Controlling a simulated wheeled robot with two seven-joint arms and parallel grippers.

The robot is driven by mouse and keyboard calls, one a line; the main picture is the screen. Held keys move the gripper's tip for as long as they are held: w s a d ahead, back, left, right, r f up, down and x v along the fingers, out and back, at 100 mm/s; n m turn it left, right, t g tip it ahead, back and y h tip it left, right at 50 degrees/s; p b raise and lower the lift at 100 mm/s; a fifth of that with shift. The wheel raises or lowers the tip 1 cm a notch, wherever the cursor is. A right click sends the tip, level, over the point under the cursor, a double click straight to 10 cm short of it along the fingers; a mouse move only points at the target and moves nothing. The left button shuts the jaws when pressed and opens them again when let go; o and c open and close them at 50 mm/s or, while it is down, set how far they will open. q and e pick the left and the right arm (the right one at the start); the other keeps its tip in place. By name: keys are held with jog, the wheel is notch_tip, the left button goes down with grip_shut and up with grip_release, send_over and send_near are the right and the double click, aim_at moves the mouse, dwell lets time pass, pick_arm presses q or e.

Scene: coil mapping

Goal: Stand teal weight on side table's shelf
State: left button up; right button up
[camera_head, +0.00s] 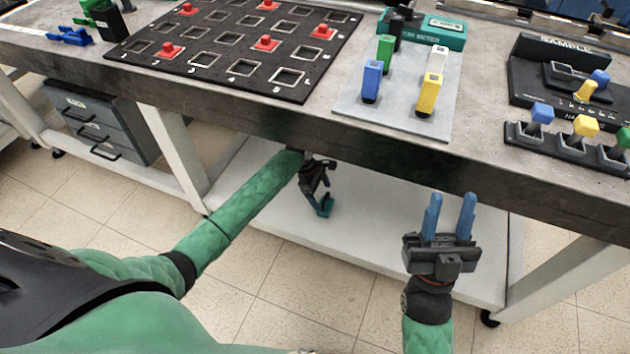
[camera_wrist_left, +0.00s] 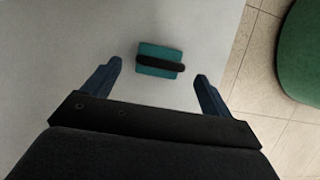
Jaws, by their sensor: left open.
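The teal weight (camera_head: 325,207), a small block with a black bar across it, is at the white low shelf (camera_head: 377,236) under the workbench. In the left wrist view the weight (camera_wrist_left: 158,70) shows against the pale shelf (camera_wrist_left: 60,50), just beyond and between my left fingertips. My left gripper (camera_head: 317,190) reaches under the bench edge. It is open, with its blue fingers (camera_wrist_left: 157,78) apart and clear of the weight on both sides. Whether the weight rests fully on the shelf is hard to tell. My right gripper (camera_head: 451,213) is open and empty, in front of the bench.
The bench's dark front edge (camera_head: 300,137) overhangs the shelf. On top are a black grid board (camera_head: 235,45) with red pieces, a grey mat (camera_head: 385,110) with colored blocks, and a teal box (camera_head: 440,32). A white leg (camera_head: 172,150) and grey drawers (camera_head: 95,120) stand left.

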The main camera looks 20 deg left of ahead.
pick_arm(q)
jog(key=shift+p+v, duration=0.55)
jog(key=shift+v, duration=2.1)
pick_arm(e)
jog(key=w+a+f+g+h, duration=0.2)
jog(key=w+f+g, duration=0.2)
jog(key=f, duration=0.6)
jog(key=shift+w+f+m, duration=0.3)
jog(key=shift+w+f, duration=0.05)
jog(key=shift+w, duration=0.65)
jog(key=shift+a, duration=0.1)
